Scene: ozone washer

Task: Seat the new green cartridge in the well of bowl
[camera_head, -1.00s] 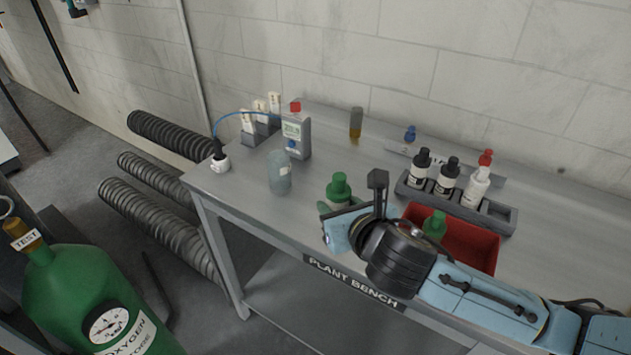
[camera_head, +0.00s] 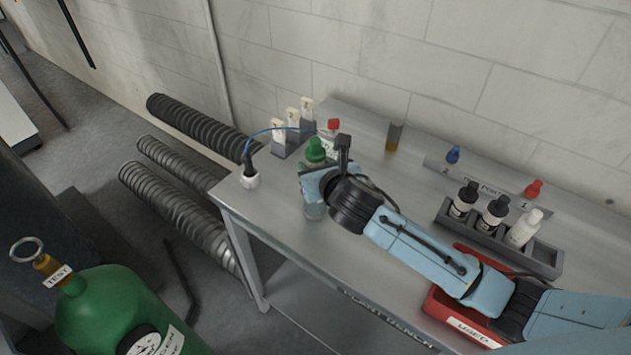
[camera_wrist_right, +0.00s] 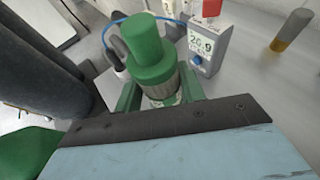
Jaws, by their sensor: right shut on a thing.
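The green cartridge (camera_head: 314,150) is upright in my right gripper (camera_head: 314,178), its green top standing above the jaws. In the wrist view the cartridge (camera_wrist_right: 148,50) sits between the two green fingers (camera_wrist_right: 160,95), with a grey ribbed band below its top. The bowl (camera_head: 314,212), a pale translucent cup, shows just below the gripper near the bench's left front. The gripper hides its upper part and well. I cannot tell whether the cartridge's lower end is inside it. My left gripper is not in view.
A meter with a red top (camera_head: 331,128) stands close behind the cartridge. A white plug (camera_head: 249,180) with a blue tube is to the left. A bottle rack (camera_head: 485,240) and a red bin (camera_head: 447,310) are right. The bench's front edge is close.

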